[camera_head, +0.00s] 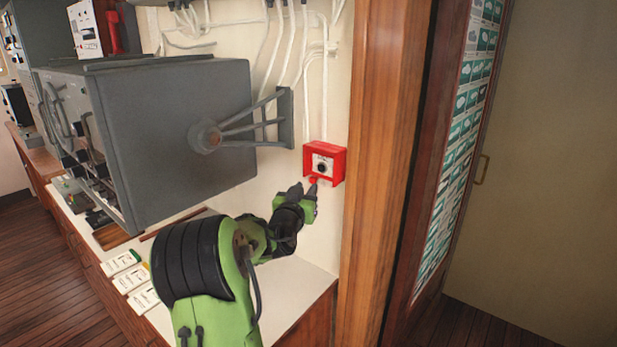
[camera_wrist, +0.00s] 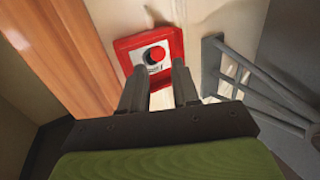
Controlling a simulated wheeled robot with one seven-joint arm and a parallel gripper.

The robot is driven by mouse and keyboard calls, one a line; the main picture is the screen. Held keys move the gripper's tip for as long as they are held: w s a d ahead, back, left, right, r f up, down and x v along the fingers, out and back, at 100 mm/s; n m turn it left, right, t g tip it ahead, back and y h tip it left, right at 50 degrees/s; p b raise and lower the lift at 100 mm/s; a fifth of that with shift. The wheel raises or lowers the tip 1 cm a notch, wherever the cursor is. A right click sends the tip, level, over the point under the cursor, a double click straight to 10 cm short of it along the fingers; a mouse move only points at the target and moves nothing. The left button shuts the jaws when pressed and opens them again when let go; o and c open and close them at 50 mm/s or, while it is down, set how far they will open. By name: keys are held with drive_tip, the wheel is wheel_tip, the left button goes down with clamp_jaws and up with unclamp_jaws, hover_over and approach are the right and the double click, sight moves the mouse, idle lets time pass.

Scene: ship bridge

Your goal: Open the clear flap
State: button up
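A red box (camera_head: 339,164) with a pale face and a dark round knob is fixed to the white wall beside the wooden post. In the wrist view the red box (camera_wrist: 175,43) shows a white face with a red round button. I cannot make out a clear flap as a separate piece, nor whether it is open or shut. My gripper (camera_head: 304,188) is just below the box, its fingers pointing up toward the lower edge. In the wrist view my gripper (camera_wrist: 159,82) has its two fingers apart with nothing seen between them; they overlap the box's lower edge. Contact cannot be told.
A large grey cabinet (camera_head: 175,130) on a wall bracket (camera_head: 286,118) stands left of the box. Cables (camera_head: 305,75) run down the wall above it. The wooden post (camera_head: 385,150) is close on the right. A white counter (camera_head: 300,290) lies below my arm.

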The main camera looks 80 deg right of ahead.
sight(312, 181)
drive_tip(key=d+p, duration=0.1)
drive_tip(key=d, duration=0.3)
drive_tip(key=shift+s+d+r, duration=0.1)
drive_tip(key=shift+s+d, duration=0.05)
drive_tip(key=shift+d, duration=0.2)
drive_tip(key=shift+a, duration=0.1)
clamp_jaws()
